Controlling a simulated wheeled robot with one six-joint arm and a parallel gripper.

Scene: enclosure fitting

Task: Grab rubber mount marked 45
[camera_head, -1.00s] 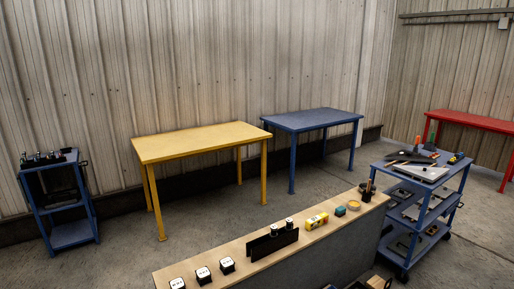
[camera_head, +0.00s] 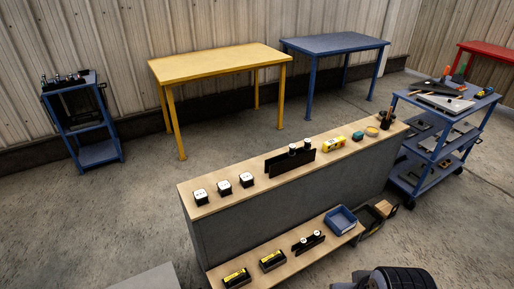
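No marking 45 is legible in the head view, so I cannot tell which object is the rubber mount. Candidates are several small parts on a two-level wooden bench. Three black blocks with white marked tops, such as the leftmost block (camera_head: 201,196), stand in a row on the upper level. A black rack (camera_head: 290,162) beside them holds small white-topped cylinders. On the lower shelf lie two black boxes with yellow labels, the left box (camera_head: 237,278) and the right box (camera_head: 272,261). A second black rack (camera_head: 308,243) has white-topped cylinders.
The bench's wooden top (camera_head: 235,202) also bears a yellow box (camera_head: 334,145). A blue bin (camera_head: 341,220) sits at the lower shelf's right end. A blue cart (camera_head: 437,145) with tools stands right. Yellow (camera_head: 217,62) and blue (camera_head: 335,44) tables stand behind.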

